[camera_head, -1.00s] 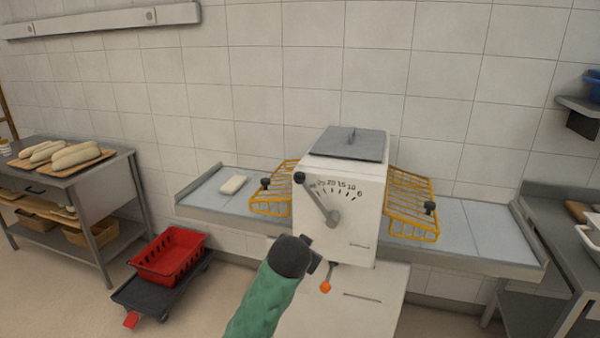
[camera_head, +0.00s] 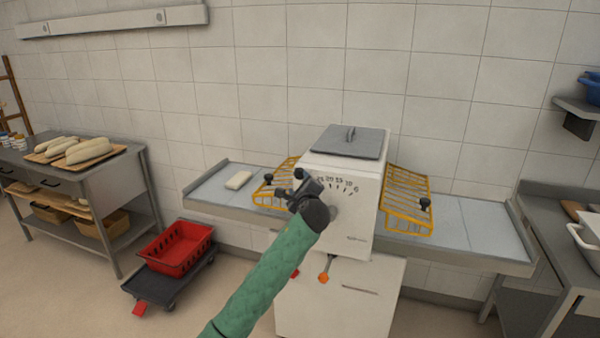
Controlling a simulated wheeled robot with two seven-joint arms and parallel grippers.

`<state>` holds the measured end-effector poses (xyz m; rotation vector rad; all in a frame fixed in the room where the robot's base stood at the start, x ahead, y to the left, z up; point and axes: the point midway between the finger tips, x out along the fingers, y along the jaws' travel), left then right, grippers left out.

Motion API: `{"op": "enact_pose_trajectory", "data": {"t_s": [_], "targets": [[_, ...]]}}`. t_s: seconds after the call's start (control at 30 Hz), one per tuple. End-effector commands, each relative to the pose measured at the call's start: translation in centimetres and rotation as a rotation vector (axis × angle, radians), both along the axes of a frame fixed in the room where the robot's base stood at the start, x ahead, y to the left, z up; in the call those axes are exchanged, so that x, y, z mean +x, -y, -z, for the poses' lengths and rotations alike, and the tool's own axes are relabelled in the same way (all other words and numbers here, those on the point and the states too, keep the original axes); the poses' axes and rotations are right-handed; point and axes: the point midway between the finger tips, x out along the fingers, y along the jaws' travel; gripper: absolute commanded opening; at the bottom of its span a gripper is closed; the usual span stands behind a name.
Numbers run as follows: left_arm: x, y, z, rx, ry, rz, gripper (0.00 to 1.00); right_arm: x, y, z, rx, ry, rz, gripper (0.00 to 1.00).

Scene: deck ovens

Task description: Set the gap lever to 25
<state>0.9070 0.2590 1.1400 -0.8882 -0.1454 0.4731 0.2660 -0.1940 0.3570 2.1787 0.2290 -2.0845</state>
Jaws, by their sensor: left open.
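The gap lever shows its black knob (camera_head: 299,174) at the upper left of the white machine's dial. Its shaft is mostly hidden behind my gripper. The dial scale (camera_head: 338,184) has several numbers, and the left end is partly covered. The lever leans up and to the left, near the high-number end; its exact reading cannot be told. My left gripper (camera_head: 291,189) is open in front of the machine face, just below the knob in the picture. Whether it touches the lever cannot be told. My right gripper is not in view.
Yellow wire guards (camera_head: 407,202) flank the machine above the grey side tables (camera_head: 463,227). An orange knob (camera_head: 323,277) sits below. A red crate (camera_head: 180,248) on a dark dolly stands left. A bread table (camera_head: 104,172) is farther left.

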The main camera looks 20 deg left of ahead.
Motion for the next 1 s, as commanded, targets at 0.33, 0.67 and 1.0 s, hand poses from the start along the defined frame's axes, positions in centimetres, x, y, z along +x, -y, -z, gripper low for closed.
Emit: {"op": "enact_pose_trajectory", "data": {"t_s": [0.33,0.67,1.0], "targets": [[0.4,0.6,-1.3,0.447,-0.138,0.052,0.57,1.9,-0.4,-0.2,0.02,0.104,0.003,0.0],[2.0,-0.2,-1.6,0.495,-0.164,0.053,0.57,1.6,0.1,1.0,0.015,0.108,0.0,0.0],[6.1,-2.0,-1.6,0.493,-0.164,0.053,0.57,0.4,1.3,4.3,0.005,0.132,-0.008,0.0]]}}
